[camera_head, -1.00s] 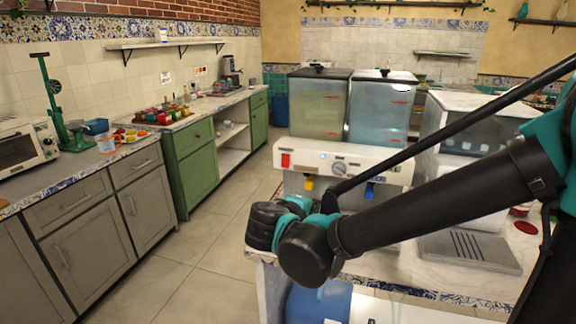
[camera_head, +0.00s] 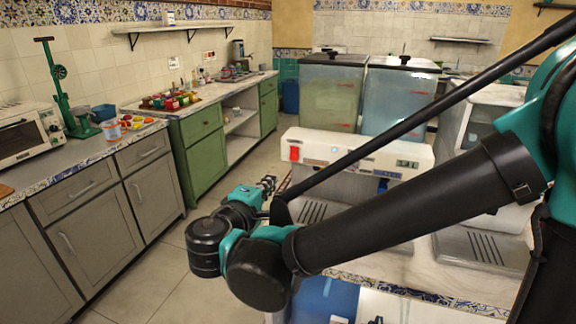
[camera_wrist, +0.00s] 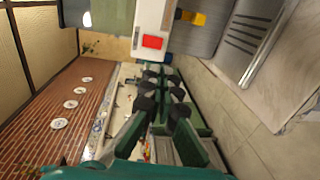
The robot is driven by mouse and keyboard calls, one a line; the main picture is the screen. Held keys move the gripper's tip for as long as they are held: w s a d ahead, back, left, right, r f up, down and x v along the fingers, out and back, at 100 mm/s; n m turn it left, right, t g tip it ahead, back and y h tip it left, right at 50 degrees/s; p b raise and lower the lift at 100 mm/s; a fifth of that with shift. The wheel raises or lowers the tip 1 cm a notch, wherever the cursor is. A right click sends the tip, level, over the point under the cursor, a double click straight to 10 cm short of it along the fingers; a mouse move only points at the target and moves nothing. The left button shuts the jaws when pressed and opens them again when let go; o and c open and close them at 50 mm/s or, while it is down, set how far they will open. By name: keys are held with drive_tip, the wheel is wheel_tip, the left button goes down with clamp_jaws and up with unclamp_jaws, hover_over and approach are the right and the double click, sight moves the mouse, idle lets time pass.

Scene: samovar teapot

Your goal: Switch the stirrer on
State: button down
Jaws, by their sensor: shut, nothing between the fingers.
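The drink dispenser (camera_head: 345,150) has two clear tanks, one yellowish and one bluish, over a white front panel. A red switch (camera_head: 294,153) sits at the left end of that panel. My gripper (camera_head: 268,183) is shut and empty, left of and a little below the switch, apart from it in the head view. In the wrist view the red switch (camera_wrist: 152,42) lies just above the tips of my gripper (camera_wrist: 162,78). The switch's exact tilt is too small to tell.
The dispenser stands on a tiled-edge counter (camera_head: 420,297). Another white machine (camera_head: 490,125) stands to its right. Green cabinets (camera_head: 200,150) and grey cabinets (camera_head: 90,230) line the left wall, with a floor aisle (camera_head: 150,275) between.

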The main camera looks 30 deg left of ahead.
sight(293, 160)
drive_tip(key=w, duration=0.4)
drive_tip(key=w+a+f, duration=0.1)
drive_tip(key=w, duration=0.8)
drive_tip(key=shift+w+a+f, duration=0.3)
drive_tip(key=shift+w+f, duration=0.05)
drive_tip(key=shift+w, duration=0.05)
drive_tip(key=shift+w+f, duration=0.15)
drive_tip(key=shift+w, duration=0.25)
drive_tip(key=shift+s, duration=0.15)
